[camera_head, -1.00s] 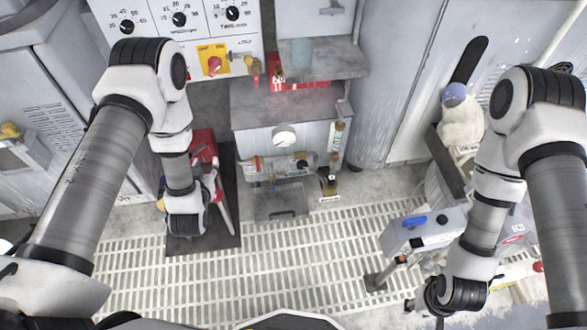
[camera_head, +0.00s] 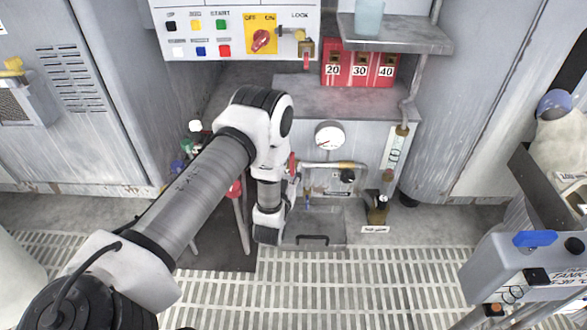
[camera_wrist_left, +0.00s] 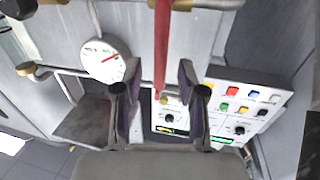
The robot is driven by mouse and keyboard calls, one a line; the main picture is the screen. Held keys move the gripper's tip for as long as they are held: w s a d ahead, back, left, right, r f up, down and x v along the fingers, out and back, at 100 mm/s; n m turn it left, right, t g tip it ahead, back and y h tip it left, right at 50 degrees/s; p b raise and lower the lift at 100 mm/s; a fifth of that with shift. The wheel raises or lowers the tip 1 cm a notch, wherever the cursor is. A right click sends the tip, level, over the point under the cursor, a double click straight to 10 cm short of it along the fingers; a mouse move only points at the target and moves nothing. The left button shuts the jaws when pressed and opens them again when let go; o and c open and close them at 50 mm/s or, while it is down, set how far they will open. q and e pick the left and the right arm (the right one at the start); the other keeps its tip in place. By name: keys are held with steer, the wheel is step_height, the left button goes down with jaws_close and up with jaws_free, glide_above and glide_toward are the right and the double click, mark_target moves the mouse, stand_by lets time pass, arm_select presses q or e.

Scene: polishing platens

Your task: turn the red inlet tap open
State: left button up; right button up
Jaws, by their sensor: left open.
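The red inlet tap (camera_head: 292,162) shows as a small red piece at the left end of the pipe below the gauge, partly hidden by my left arm. In the left wrist view its red lever (camera_wrist_left: 161,35) is a long bar coming down from the top edge between my fingers. My left gripper (camera_wrist_left: 159,68) is open, one finger on each side of the lever, with gaps visible. I cannot tell how deep the lever sits between them. In the head view my left gripper (camera_head: 293,184) is small, close beside the tap. My right gripper is out of view.
The round gauge (camera_head: 330,136) is just above the pipe (camera_head: 332,164). The control panel (camera_head: 185,18) is above. The floor grating (camera_head: 370,285) in front is clear.

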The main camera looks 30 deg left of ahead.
mark_target(292, 163)
arm_select(q)
steer(key=x, duration=0.2)
steer(key=shift+w+a+f+b, duration=0.15)
steer(key=shift+w+b, duration=0.2)
steer(key=shift+b, duration=0.05)
steer(key=shift+w+a, duration=0.1)
steer(key=shift+w, duration=0.15)
jaws_close()
